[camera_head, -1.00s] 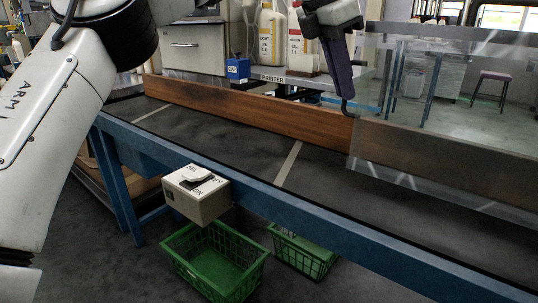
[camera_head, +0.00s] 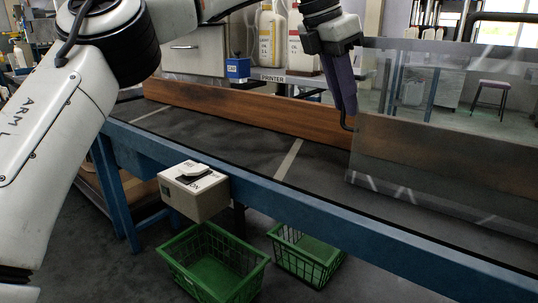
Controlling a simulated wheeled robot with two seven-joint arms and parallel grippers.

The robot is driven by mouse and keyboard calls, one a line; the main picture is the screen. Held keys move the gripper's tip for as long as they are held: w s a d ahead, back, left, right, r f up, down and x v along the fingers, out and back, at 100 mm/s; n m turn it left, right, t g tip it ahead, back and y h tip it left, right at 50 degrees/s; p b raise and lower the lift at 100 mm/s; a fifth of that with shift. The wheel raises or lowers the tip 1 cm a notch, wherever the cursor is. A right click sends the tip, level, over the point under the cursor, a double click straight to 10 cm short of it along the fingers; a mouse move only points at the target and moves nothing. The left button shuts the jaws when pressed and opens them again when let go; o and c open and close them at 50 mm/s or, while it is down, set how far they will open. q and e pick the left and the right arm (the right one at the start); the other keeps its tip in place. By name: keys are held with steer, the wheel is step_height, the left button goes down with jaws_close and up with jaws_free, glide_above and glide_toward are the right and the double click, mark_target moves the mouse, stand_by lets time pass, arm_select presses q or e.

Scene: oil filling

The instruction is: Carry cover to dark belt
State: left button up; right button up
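The cover is a large clear, tinted panel (camera_head: 450,160) at the right, upright at a slight tilt, with its lower part in front of a brown board. The dark belt (camera_head: 240,145) runs across the middle in a blue frame. The panel's lower edge is low over the belt's right part; whether it touches is unclear. My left gripper (camera_head: 347,126) has dark purple fingers pointing down at the panel's left edge; they look closed on that edge. My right gripper is not in view, and the panel's right end is outside the picture.
A brown side board (camera_head: 250,108) lines the belt's far side. A switch box (camera_head: 195,198) sticks out from the blue front rail (camera_head: 290,205). Two green baskets (camera_head: 212,265) stand on the floor below. White bottles (camera_head: 268,40) and a blue box (camera_head: 238,67) stand behind.

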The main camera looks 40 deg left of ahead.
arm_select(q)
steer(key=shift+o, duration=0.5)
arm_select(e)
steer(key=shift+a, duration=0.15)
arm_select(q)
steer(key=o, duration=0.4)
steer(key=shift+c, duration=0.2)
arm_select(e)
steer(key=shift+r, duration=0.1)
arm_select(q)
steer(key=shift+o, duration=1.4)
steer(key=shift+d, duration=0.1)
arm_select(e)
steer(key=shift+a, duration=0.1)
arm_select(q)
steer(key=shift+r, duration=0.15)
steer(key=v, duration=0.8)
steer(key=shift+a, duration=0.4)
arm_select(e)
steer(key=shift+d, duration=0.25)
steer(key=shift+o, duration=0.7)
